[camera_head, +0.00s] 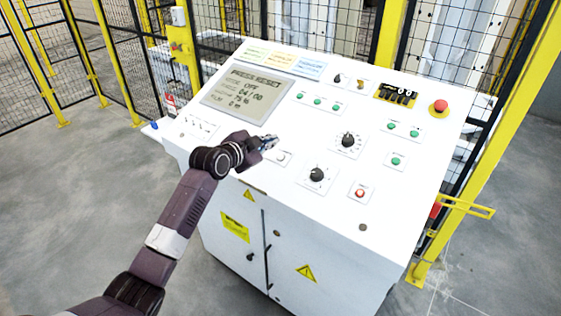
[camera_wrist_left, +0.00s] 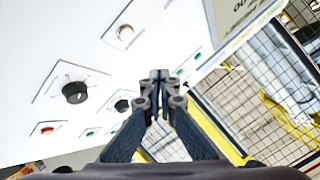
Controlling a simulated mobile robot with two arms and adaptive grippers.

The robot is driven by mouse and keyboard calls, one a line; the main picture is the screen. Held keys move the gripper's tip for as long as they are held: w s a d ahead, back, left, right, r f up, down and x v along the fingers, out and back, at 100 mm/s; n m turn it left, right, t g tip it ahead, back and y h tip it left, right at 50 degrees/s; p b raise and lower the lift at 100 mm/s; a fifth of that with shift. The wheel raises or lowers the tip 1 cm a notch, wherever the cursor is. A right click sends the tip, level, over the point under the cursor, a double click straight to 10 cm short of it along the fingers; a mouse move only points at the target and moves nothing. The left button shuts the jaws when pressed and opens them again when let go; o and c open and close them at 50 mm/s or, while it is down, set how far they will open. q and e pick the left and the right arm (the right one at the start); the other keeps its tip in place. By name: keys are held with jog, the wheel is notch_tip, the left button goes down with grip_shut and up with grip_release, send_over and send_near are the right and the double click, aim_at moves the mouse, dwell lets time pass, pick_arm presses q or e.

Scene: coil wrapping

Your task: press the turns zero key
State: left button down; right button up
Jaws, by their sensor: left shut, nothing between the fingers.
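The white control console (camera_head: 250,210) has a sloped panel with several keys, knobs and a display. The labels are too small to read, so I cannot tell which key is the turns zero key. A pale round button (camera_head: 282,158) sits just right of my left gripper; a pale round button also shows in the left wrist view (camera_wrist_left: 125,34). My left gripper (camera_head: 271,142) is shut and empty, over the panel below the display. In the left wrist view its fingertips (camera_wrist_left: 161,76) are together, pointing at the panel. I cannot tell whether they touch it. My right gripper is not in view.
The display (camera_head: 240,95) reads "PRESS RESET", "OFF" and "04/00". Black knobs (camera_head: 347,140), several green buttons and a red emergency stop (camera_head: 439,107) stand up from the panel. Yellow-framed mesh fencing (camera_head: 120,60) surrounds the console.

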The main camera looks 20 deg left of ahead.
aim_at(281, 157)
pick_arm(q)
jog(key=f+b, duration=0.1)
jog(key=f, duration=0.1)
jog(key=w+f+b, duration=0.1)
jog(key=b, duration=0.1)
jog(key=w+f+b, duration=0.1)
jog(key=f, duration=0.1)
jog(key=shift+w+d+f+b, duration=0.15)
jog(key=shift+d+f+b, duration=0.2)
jog(key=shift+w+f, duration=0.1)
jog(key=shift+f, duration=0.05)
dwell(0.8)
jog(key=shift+w+d+f+b, duration=0.1)
jog(key=shift+w+f+b, duration=0.1)
jog(key=shift+f+b, duration=0.2)
jog(key=shift+w+d+f+b, duration=0.1)
jog(key=shift+f+b, duration=0.25)
jog(key=shift+b, duration=0.15)
dwell(0.6)
dwell(0.3)
jog(key=shift+s+a+r+p, duration=0.2)
jog(key=shift+s+r+p, duration=0.1)
jog(key=shift+r+p, duration=0.5)
